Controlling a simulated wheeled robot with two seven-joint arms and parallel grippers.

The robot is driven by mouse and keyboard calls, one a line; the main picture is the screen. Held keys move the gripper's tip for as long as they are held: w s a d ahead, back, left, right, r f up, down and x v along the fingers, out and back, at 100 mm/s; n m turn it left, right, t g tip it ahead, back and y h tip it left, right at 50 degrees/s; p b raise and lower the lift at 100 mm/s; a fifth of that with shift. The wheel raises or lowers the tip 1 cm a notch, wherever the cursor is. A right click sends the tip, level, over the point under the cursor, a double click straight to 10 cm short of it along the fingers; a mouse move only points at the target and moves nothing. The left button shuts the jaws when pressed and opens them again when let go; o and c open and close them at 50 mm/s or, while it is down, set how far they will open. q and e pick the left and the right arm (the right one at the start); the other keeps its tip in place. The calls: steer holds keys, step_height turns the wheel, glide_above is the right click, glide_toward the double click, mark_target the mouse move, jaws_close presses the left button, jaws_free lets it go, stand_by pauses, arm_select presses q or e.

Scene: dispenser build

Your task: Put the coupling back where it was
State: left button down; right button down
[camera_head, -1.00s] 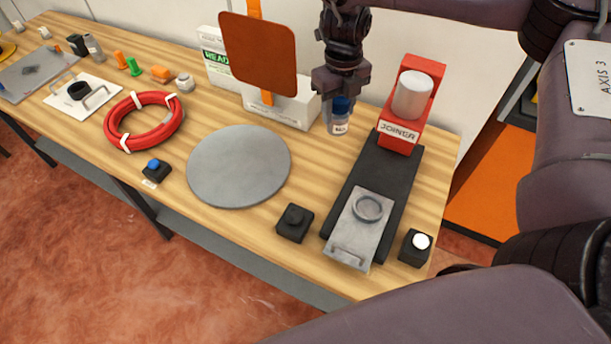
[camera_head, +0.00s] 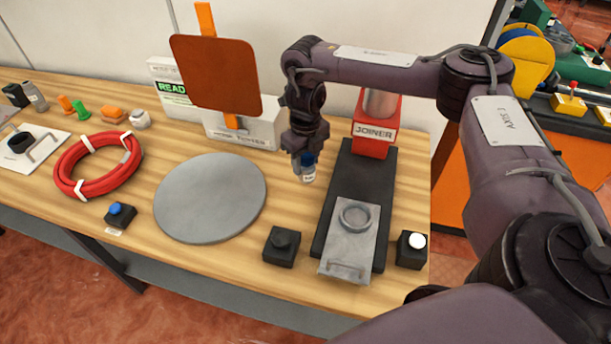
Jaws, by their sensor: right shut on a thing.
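My right gripper (camera_head: 303,158) points down and is shut on a small grey piece with a blue top and a white label (camera_head: 308,174). I take this piece to be the coupling, but its label is too small to read. It is upright, between the round grey disc (camera_head: 210,197) and the black base of the red joiner (camera_head: 374,130). I cannot tell whether its bottom touches the table. The fingers hide part of it. A grey sled with a ring (camera_head: 350,238) sits at the front of the joiner base. My left gripper is not in view.
Behind the disc stand a white tester box (camera_head: 250,132) and a brown-orange panel (camera_head: 217,74). A red coil (camera_head: 98,165) and small parts lie left. A black block (camera_head: 282,246) and a white-button box (camera_head: 411,249) flank the sled. Bare wood surrounds the held piece.

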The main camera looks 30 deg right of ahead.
mark_target(306, 174)
steer(key=shift+f, duration=0.55)
step_height(306, 174, down, 3)
steer(key=shift+f+p, duration=0.15)
steer(key=shift+p, duration=0.2)
steer(key=shift+f, duration=0.25)
steer(key=shift+f, duration=0.15)
steer(key=c, duration=0.8)
jaws_free()
